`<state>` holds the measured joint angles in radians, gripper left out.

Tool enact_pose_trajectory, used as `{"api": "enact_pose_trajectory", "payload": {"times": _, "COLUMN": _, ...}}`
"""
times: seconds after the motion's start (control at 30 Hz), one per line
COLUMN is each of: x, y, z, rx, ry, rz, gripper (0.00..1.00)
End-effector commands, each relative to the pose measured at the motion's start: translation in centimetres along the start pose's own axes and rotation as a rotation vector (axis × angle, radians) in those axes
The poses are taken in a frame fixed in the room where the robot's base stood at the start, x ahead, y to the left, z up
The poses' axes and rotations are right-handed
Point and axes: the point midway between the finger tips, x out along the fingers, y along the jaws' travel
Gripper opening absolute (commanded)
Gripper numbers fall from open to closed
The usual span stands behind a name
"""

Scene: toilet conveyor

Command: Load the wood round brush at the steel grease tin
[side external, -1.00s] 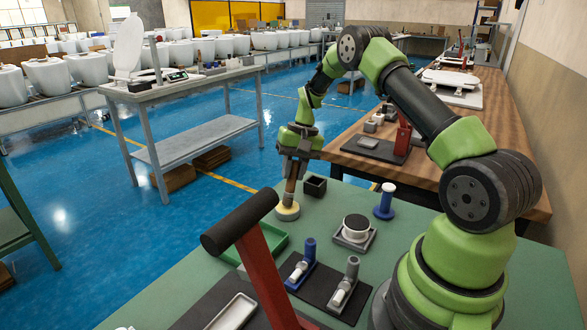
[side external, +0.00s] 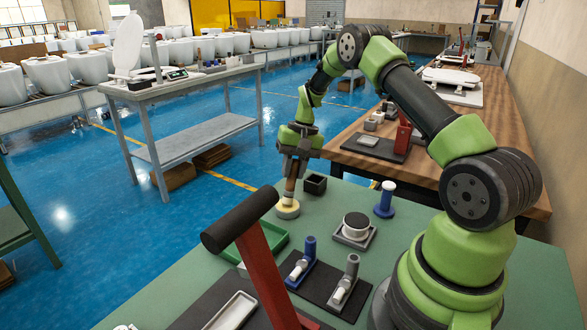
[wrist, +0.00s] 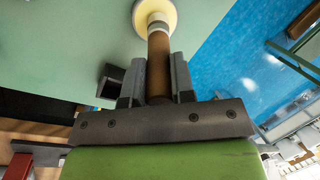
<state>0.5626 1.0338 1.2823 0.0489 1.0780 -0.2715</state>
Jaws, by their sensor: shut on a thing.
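The wood round brush (side external: 289,190) has a brown wooden handle and stands roughly upright, head down. My gripper (side external: 291,176) is shut on its handle. In the wrist view the handle (wrist: 158,62) runs between the two dark fingers of my gripper (wrist: 156,80). The brush's pale round head (wrist: 157,18) is over the steel grease tin (wrist: 139,12), a round tin with cream-yellow contents. In the side view the tin (side external: 287,212) sits near the green table's far edge. The head is at the contents; how deep it reaches cannot be told.
A small dark square box (side external: 315,184) stands just right of the tin. A red post with a black bar (side external: 262,270) rises in front.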

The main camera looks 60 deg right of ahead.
Motion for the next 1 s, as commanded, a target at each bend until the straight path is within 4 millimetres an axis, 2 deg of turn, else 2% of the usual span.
{"api": "enact_pose_trajectory", "payload": {"times": 0.17, "x": -0.3, "y": 0.0, "z": 0.1, "rx": -0.002, "ry": -0.001, "rz": 0.003, "gripper": 0.00}}
{"api": "enact_pose_trajectory", "payload": {"times": 0.8, "x": -5.5, "y": -1.4, "z": 0.7, "rx": -0.002, "ry": 0.001, "rz": 0.001, "gripper": 0.00}}
{"api": "enact_pose_trajectory", "payload": {"times": 1.0, "x": -6.6, "y": -1.6, "z": 0.9, "rx": -0.001, "ry": -0.001, "rz": 0.002, "gripper": 0.00}}
